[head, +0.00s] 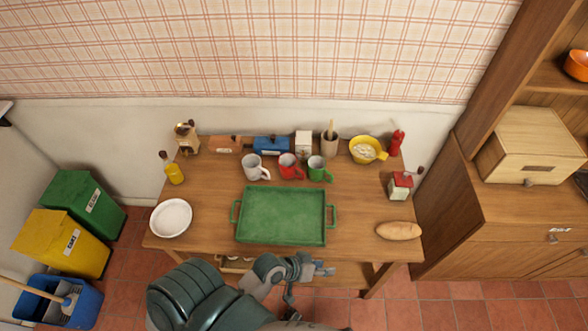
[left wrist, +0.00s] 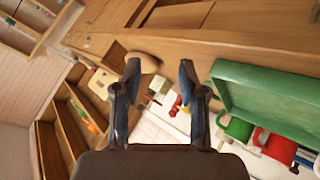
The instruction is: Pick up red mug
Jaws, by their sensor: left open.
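The red mug (head: 289,166) stands upright on the wooden table between a white mug (head: 252,166) on its left and a green mug (head: 317,168) on its right, behind the green tray (head: 240,228). My right gripper is not in view.
A white bowl (head: 171,218) and yellow bottle (head: 174,174) are at the table's left. Bread (head: 398,231) lies at the right front. A yellow bowl (head: 365,150), red bottle (head: 396,144) and blue box (head: 271,146) line the back. Bare wood lies between tray and bread.

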